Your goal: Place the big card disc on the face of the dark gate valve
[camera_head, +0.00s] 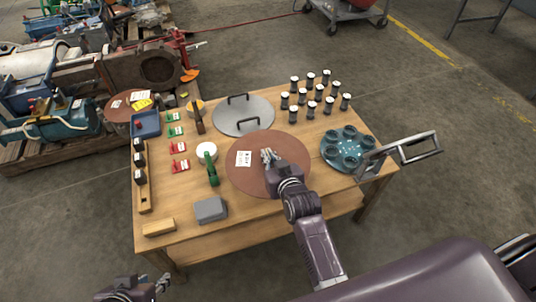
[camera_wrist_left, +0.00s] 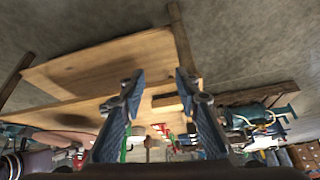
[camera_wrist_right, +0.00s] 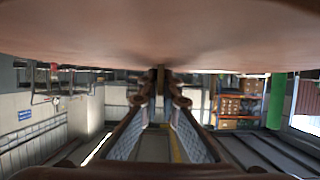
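The big card disc (camera_head: 245,178) is reddish brown with a white label and lies flat on the wooden table. My right gripper (camera_head: 267,155) is low over its middle. In the right wrist view the disc (camera_wrist_right: 90,30) fills the top, and the right fingertips (camera_wrist_right: 160,84) are close together on a narrow brown upright piece that seems part of it. My left gripper (camera_head: 158,284) is off the table's near left corner; in the left wrist view it is open and empty (camera_wrist_left: 158,82). The dark gate valve (camera_head: 125,72) with its round face stands on a pallet behind the table, at left.
A grey two-handled lid (camera_head: 230,122), a green-handled tool (camera_head: 211,172), a grey block (camera_head: 210,209) and a teal round tray (camera_head: 329,155) surround the disc. Several dark jars (camera_head: 293,115) stand at back right. A smaller brown disc (camera_head: 117,107) lies beyond the table's left edge.

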